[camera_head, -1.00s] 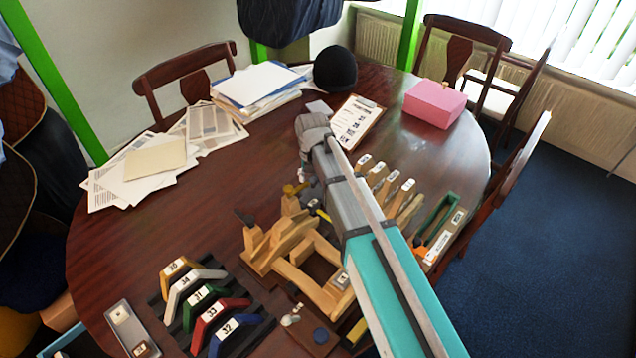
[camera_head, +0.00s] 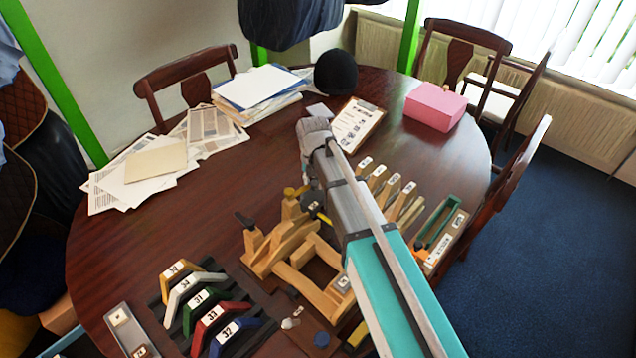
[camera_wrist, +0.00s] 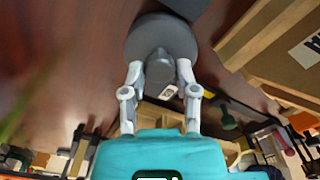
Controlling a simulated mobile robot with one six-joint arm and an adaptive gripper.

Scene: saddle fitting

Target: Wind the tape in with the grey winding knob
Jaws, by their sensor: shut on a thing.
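In the wrist view the grey winding knob (camera_wrist: 162,42) is a round grey disc with a raised grip in its middle. My gripper (camera_wrist: 160,72) is shut on this grip, one finger on each side. In the head view my own arm hides most of the gripper and knob. A dark rounded part with a yellow strip (camera_head: 322,216) shows beside the arm, next to the wooden frame; I cannot tell whether the strip is the tape. The tape cannot be made out in the wrist view.
A wooden saddle frame (camera_head: 284,248) stands just left of my arm. Numbered coloured angle pieces (camera_head: 208,312) lie in a dark rack at the front left. Numbered wooden-handled tools (camera_head: 392,190) and a long tray (camera_head: 445,238) are at the right. The table's left middle is clear.

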